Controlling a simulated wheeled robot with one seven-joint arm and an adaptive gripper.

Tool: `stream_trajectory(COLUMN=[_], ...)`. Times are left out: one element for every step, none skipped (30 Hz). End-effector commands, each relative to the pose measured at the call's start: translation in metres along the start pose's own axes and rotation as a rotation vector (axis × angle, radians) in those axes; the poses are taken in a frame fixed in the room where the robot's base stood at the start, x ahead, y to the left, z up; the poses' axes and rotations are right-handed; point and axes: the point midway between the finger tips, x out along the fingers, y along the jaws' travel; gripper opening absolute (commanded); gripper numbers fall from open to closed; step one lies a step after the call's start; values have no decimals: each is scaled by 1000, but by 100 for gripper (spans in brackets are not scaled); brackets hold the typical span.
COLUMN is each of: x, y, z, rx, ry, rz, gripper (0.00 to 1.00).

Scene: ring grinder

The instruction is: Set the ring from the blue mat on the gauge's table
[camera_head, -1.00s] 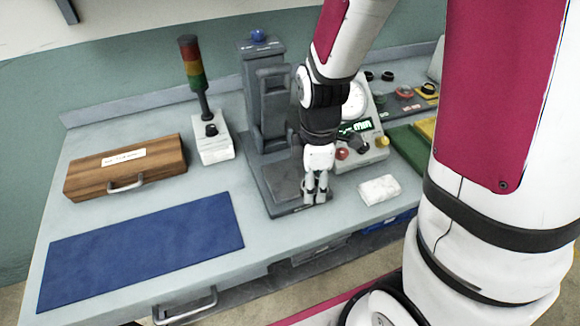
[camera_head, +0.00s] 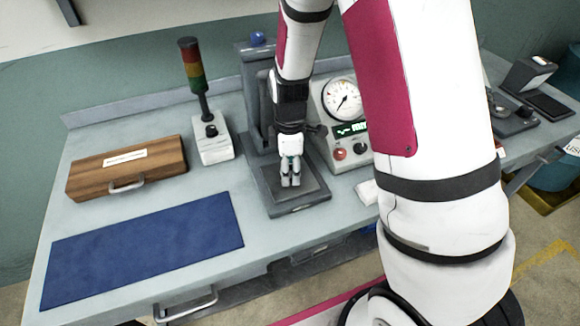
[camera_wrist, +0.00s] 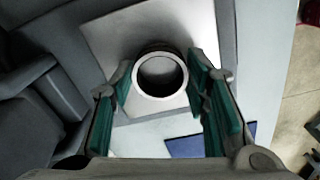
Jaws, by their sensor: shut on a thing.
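My gripper (camera_head: 291,183) is over the grey table (camera_head: 312,186) of the gauge, pointing down, in the head view. In the wrist view its green-padded fingers are shut on the ring (camera_wrist: 160,97), a metal ring with a dark inside, one finger on each side. The ring is seen against the gauge table's pale plate (camera_wrist: 108,43); whether it touches the plate or hangs just above it I cannot tell. I cannot make out the ring in the head view. The blue mat (camera_head: 145,250) at the left lies bare.
The gauge's grey column (camera_head: 256,92) stands right behind my gripper. A dial box (camera_head: 340,120) is close on the right, with a white block (camera_head: 367,192) in front of it. A signal lamp (camera_head: 195,80) and a wooden case (camera_head: 125,170) stand left.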

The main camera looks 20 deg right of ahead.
Motion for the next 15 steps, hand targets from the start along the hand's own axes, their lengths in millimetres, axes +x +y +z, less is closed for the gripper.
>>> stream_trajectory(x=[-1, -1, -1, -1, 0, 1, 2, 3, 3, 2, 2, 2, 2, 2, 2], y=[0, 0, 0, 0, 0, 0, 0, 0, 0, 0, 0, 0, 0, 0, 0], z=[0, 0, 0, 0, 0, 0, 0, 0, 0, 0, 0, 0, 0, 0, 0], rx=[0, 0, 0, 0, 0, 0, 0, 0, 0, 0, 0, 0, 0, 0, 0], ry=[0, 1, 1, 1, 1, 1, 1, 1, 1, 1, 1, 1, 1, 1, 1], rz=[1, 1, 1, 1, 1, 1, 0, 0, 0, 0, 0, 0, 0, 0, 0], gripper=[11, 11, 11, 11, 11, 11, 11, 11, 47, 54, 60, 62, 62, 62, 62])
